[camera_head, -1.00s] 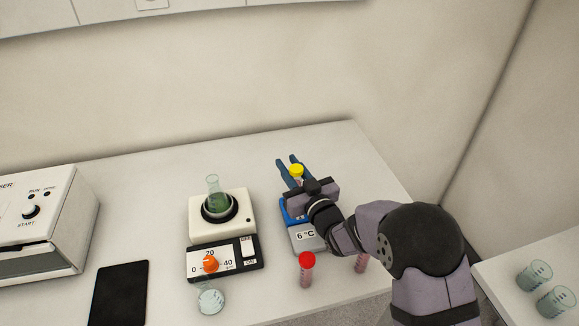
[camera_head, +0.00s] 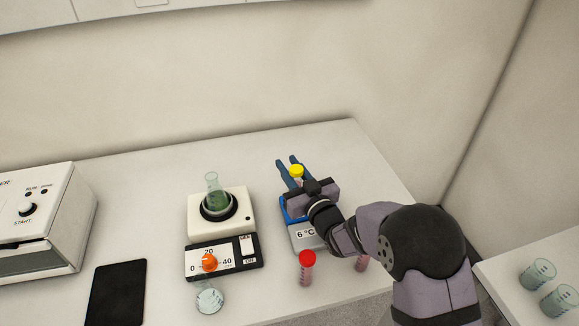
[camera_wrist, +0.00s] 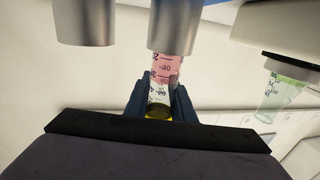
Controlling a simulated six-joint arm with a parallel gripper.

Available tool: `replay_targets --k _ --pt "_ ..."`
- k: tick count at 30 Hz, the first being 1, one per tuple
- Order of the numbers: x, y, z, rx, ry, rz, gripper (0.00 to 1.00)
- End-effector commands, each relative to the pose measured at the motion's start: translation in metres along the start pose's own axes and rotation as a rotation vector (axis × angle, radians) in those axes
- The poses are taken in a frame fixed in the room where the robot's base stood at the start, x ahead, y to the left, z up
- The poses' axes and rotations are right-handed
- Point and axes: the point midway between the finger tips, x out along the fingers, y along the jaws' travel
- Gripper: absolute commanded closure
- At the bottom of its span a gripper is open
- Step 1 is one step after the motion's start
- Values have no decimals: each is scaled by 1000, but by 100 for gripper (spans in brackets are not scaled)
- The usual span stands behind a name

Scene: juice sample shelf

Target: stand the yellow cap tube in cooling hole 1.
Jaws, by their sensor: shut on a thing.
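The yellow cap tube (camera_head: 296,171) is between the blue fingers of my gripper (camera_head: 287,162), above the cooling unit (camera_head: 304,236). In the wrist view the tube (camera_wrist: 164,72) shows pink contents, with its yellow cap at the bottom of the picture. My gripper (camera_wrist: 162,82) is shut on it just beside the cap. The tube's far end is hidden at a grey metal cylinder (camera_wrist: 175,28); I cannot tell whether it is inside or behind it. A second grey cylinder (camera_wrist: 84,22) is to the left. My arm hides the cooling holes in the head view.
A red cap tube (camera_head: 306,268) stands in front of the cooling unit, with another pinkish tube (camera_head: 361,263) to its right. A heater-stirrer (camera_head: 250,205) with a green-filled flask (camera_head: 214,190) is to the left.

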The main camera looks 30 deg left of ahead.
Motion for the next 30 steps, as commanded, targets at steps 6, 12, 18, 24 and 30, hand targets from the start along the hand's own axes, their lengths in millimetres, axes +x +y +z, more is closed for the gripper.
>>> replay_targets --k 6,12,18,24,30 --pt "0 0 5 0 1 0 100" --pt "0 0 9 0 1 0 100" --pt "0 0 14 0 -2 0 100" --pt "-1 0 16 1 -7 0 68" --pt "-1 0 18 3 -12 0 56"
